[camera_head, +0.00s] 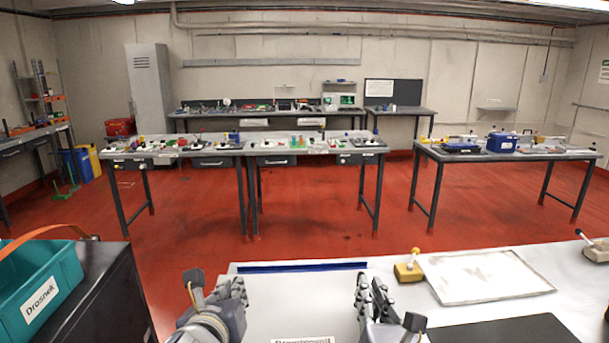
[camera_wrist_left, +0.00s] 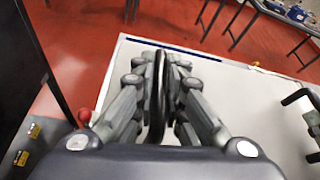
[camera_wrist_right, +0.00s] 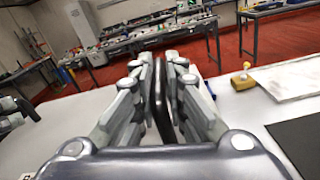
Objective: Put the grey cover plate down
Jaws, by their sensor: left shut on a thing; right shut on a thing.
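The grey cover plate (camera_head: 300,305) appears as a pale grey surface between my two grippers in the head view. Its edges are hard to tell from the light worktop. My left gripper (camera_head: 238,288) is at its left side and my right gripper (camera_head: 366,285) at its right side.
The worktop (camera_head: 400,312) carries a yellow block with a knob (camera_head: 408,268), a pale framed panel (camera_head: 485,275) and a dark mat (camera_head: 500,331) to the right. A blue strip (camera_head: 302,266) lies along the far edge. A teal crate (camera_head: 40,290) stands on the left.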

